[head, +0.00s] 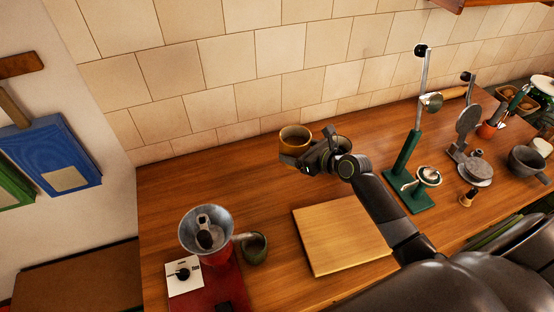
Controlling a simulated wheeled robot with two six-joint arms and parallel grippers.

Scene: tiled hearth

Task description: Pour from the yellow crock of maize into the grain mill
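The yellow crock (295,134) is at the back of the wooden counter, near the tiled wall, with its open mouth facing up. My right gripper (308,150) is at its front right side, with one finger in front of the crock and the other to its right. I cannot tell whether the fingers touch or grip it. What is in the crock is not clear. The grain mill (222,222) stands at the front left of the counter, with a wide grey hopper over a red body. My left gripper is not in view.
A dark green cup (254,248) stands right beside the mill. A wooden board (342,235) lies mid-counter. A green-based lever press (408,170) and several utensils stand to the right. The counter between crock and mill is clear.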

